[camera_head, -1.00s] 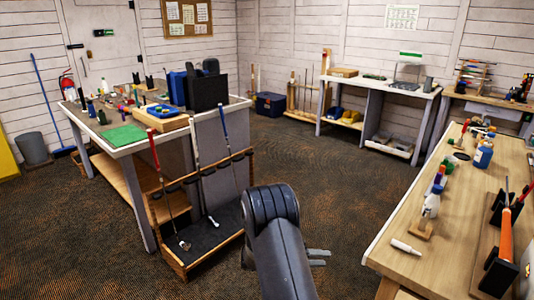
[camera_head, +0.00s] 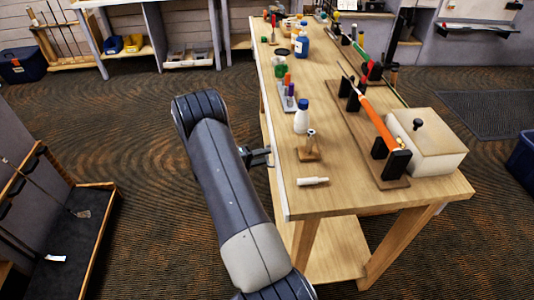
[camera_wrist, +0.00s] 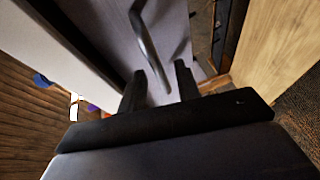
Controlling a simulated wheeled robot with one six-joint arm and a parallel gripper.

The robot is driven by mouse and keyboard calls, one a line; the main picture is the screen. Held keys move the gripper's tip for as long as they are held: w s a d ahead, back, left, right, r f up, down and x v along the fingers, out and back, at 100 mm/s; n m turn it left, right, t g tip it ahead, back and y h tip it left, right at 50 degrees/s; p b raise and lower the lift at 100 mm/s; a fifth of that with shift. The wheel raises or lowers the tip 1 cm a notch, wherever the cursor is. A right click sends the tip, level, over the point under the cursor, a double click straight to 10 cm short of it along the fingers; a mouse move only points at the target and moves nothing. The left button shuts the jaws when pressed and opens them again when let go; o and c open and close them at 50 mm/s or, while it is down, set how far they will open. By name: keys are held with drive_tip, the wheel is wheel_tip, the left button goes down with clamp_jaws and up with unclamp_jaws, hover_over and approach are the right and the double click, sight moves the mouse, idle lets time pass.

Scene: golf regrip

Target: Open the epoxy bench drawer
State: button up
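The epoxy bench (camera_head: 350,196) is the wooden bench at centre right in the head view. My gripper (camera_head: 262,157) is at its left long side, just below the top's edge. In the wrist view a grey drawer front (camera_wrist: 105,35) carries a dark curved bar handle (camera_wrist: 146,38). The handle's lower end reaches between the two dark fingers of my gripper (camera_wrist: 160,72). The fingers are apart, with gaps showing beside the bar; I cannot tell whether either touches it. The drawer front is hidden in the head view.
A club rack (camera_head: 75,240) stands at left. Carpet (camera_head: 130,120) between is clear.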

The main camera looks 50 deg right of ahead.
drive_tip(key=shift+x, duration=1)
clamp_jaws()
